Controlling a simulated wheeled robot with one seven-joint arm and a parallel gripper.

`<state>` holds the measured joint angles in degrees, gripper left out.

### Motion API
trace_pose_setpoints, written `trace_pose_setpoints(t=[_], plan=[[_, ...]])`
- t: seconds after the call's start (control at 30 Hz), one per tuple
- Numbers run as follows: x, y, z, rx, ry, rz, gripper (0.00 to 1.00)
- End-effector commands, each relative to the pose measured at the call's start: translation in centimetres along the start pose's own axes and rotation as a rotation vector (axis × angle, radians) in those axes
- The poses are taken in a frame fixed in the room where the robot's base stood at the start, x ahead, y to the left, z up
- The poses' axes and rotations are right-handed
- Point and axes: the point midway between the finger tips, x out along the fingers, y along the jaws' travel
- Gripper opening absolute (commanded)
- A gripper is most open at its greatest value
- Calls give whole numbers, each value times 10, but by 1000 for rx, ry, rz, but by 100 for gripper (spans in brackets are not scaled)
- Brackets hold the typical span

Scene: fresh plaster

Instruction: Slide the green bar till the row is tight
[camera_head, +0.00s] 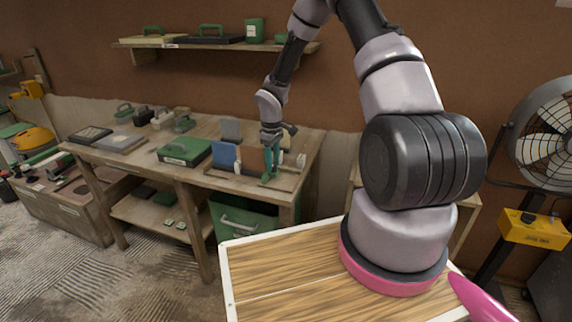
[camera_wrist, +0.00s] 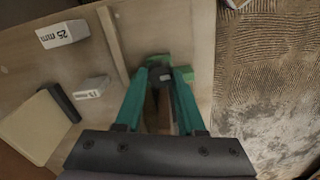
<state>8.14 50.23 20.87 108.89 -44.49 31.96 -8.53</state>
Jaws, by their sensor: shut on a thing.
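My gripper (camera_head: 270,176) is at the right part of the workbench, pointing down, with teal fingers. In the wrist view its fingertips (camera_wrist: 164,80) are close together at the green bar (camera_wrist: 157,60), shut on it. Green shows beyond and to the right of the fingertips; the fingers hide the rest. A wooden strip (camera_wrist: 114,45) lies to the left of the bar. A pale block marked 25 mm (camera_wrist: 62,34) and a smaller labelled block (camera_wrist: 91,87) stand apart from the bar, farther left. A blue upright piece (camera_head: 223,156) stands left of my gripper in the head view.
A green case (camera_head: 184,151) and several hand tools lie on the bench to the left. A grey upright piece (camera_head: 231,130) stands behind. The bench edge is close beside the bar, with floor (camera_wrist: 265,100) beyond. A green bin (camera_head: 236,222) sits below.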

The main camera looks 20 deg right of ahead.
Motion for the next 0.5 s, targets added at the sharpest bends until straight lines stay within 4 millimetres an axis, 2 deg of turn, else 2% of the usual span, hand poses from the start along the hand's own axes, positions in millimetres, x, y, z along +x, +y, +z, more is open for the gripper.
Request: trace_pose_setpoints(t=[0.1,0.37,0.4,0.47,0.5], plan=[[0,-2,-9,1,2,0,0],[0,-2,-9,1,2,0,0],[0,-2,-9,1,2,0,50],[0,-2,-9,0,2,0,69],[0,-2,-9,0,2,0,69]])
